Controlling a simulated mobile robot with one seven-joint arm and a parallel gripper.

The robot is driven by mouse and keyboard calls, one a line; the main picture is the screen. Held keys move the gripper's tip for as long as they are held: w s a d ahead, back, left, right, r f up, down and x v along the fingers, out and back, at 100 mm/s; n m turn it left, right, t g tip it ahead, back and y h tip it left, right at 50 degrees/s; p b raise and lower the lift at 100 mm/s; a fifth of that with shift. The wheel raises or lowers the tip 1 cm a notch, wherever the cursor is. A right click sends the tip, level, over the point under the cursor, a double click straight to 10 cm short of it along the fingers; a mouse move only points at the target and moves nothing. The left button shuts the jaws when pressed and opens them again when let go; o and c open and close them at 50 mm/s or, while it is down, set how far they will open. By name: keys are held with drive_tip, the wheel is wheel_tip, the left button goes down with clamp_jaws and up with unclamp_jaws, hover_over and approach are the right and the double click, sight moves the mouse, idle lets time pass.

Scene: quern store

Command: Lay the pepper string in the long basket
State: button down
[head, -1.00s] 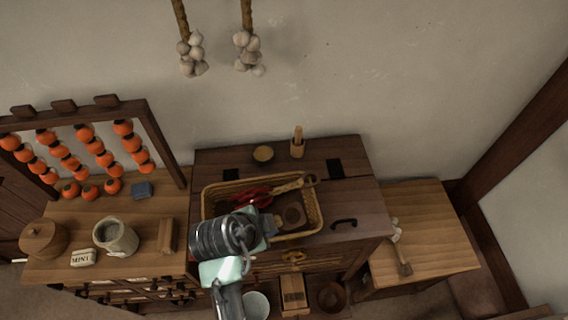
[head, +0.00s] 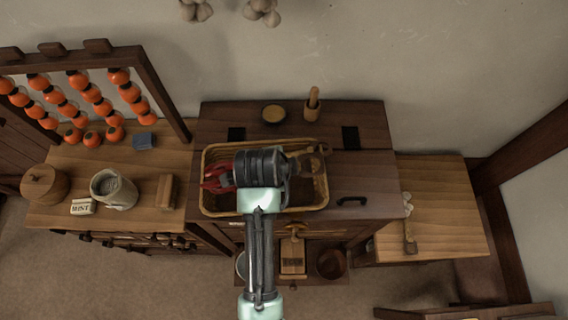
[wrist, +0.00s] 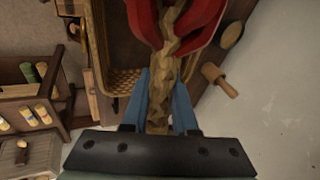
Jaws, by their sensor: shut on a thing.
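The pepper string shows as red peppers (head: 216,178) over the left end of the long basket (head: 290,210) in the head view. In the wrist view its red peppers (wrist: 205,18) lie ahead of the fingers, and its straw-coloured braid (wrist: 172,50) runs back between them. My gripper (wrist: 162,80) is shut on this braid. In the head view my wrist and arm cover the fingers and much of the basket's inside. The basket's woven wall (wrist: 124,82) shows to the left of the fingers in the wrist view. I cannot tell whether the peppers touch the basket floor.
The basket stands on a dark wooden chest (head: 370,185). Behind it are a small bowl (head: 273,113) and a wooden pestle (head: 313,104). A jar (head: 113,190) and a lidded pot (head: 44,184) stand on the left counter. The right table (head: 450,205) is mostly clear.

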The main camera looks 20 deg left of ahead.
drive_tip(key=shift+f+b, duration=3.3)
drive_tip(key=shift+f, duration=1.3)
unclamp_jaws()
drive_tip(key=shift+w+r+p+v, duration=0.1)
drive_tip(key=shift+w+p+v, duration=0.1)
drive_tip(key=shift+p+v, duration=1.45)
drive_tip(key=shift+w+r+p+v, duration=0.1)
drive_tip(key=shift+w+p+v, duration=0.1)
drive_tip(key=shift+p+v, duration=1.45)
drive_tip(key=shift+w+r+p+v, duration=0.1)
drive_tip(key=shift+w+p+v, duration=0.1)
drive_tip(key=shift+p+v, duration=1.45)
drive_tip(key=shift+d+f, duration=0.1)
drive_tip(key=shift+d, duration=0.05)
